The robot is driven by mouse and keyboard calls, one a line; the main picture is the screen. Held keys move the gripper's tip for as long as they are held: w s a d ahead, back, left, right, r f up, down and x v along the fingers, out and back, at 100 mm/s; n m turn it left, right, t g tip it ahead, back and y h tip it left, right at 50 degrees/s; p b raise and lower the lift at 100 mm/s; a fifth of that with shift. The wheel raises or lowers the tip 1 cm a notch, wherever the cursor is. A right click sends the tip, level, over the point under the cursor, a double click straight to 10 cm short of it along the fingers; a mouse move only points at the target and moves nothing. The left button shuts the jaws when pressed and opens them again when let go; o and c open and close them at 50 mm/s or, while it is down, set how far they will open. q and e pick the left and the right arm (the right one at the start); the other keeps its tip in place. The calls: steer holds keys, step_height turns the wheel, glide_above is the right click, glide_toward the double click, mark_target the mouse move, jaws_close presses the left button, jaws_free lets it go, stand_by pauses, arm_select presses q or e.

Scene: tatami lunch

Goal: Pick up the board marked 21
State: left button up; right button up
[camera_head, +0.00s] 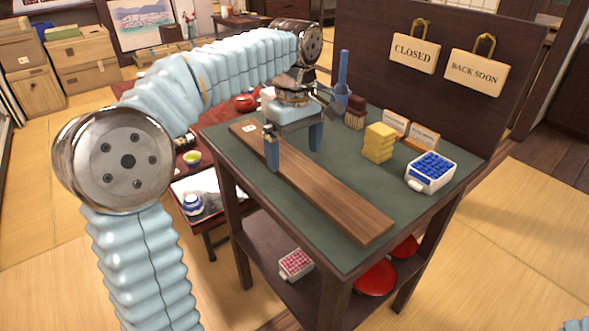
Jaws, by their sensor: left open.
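A long brown wooden board (335,203) lies flat on the dark green top of the stand, running from the back left to the front right. A small pale label (249,128) is at its far end; I cannot read its mark. My left gripper (294,148) is open and points down at the board. Its two fingers appear on either side of the board's width, near the far half. I cannot tell how far the fingertips are above the stand top. My right gripper is out of view.
On the stand (290,208), yellow sponges (379,142), a white box of blue pieces (431,172), a brush (355,112) and a blue bottle (343,75) stand right of the board. Signs (413,53) hang on the back panel.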

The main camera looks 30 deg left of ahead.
arm_select(q)
step_height(320, 180, down, 2)
steer(key=shift+f, duration=0.2)
steer(key=shift+c, duration=0.2)
steer(key=c, duration=1)
steer(key=shift+c, duration=0.3)
steer(key=shift+r, duration=0.2)
